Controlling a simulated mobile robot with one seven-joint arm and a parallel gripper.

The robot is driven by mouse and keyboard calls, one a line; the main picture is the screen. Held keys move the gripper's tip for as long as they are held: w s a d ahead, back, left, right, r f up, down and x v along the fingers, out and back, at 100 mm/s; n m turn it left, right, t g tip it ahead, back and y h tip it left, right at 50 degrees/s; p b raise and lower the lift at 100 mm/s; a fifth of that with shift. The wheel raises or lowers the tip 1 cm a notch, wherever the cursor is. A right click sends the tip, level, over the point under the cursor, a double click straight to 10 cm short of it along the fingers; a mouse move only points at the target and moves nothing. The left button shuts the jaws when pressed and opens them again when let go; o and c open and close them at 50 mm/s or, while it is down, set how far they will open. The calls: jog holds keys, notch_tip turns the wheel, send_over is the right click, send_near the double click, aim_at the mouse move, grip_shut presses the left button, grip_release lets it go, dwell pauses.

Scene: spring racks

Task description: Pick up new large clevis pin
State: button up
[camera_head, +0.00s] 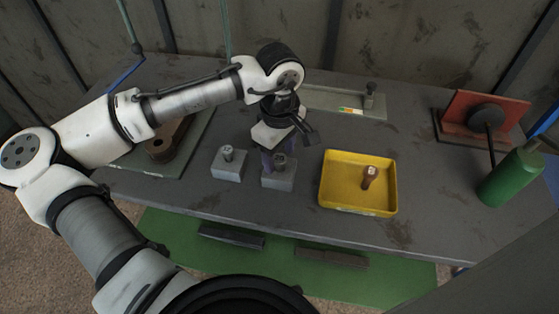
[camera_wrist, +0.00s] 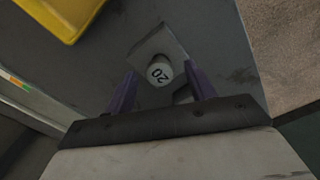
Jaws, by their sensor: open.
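A grey pin with a round head marked "20" (camera_wrist: 159,73) stands upright in a small grey block (camera_head: 279,181). The pin's head (camera_head: 280,160) also shows in the head view, partly beside my gripper's fingers. My gripper (camera_head: 272,158) points down over this block. Its two purple fingers are apart, one on each side of the pin in the wrist view, and hold nothing. A second grey pin (camera_head: 228,153) stands in another grey block (camera_head: 227,171) just to the left; its marking is too small to read.
A yellow tray (camera_head: 327,188) to the right holds a brown, rusty-looking pin (camera_head: 369,177). A green cylinder (camera_head: 510,178) and a red-backed fixture (camera_head: 470,118) stand at the far right. A brown part (camera_head: 168,140) lies on the left, and a grey plate (camera_head: 330,100) behind.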

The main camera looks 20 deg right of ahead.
jog(key=shift+f, duration=1.15)
jog(key=c, duration=1.2)
jog(key=shift+r, duration=0.2)
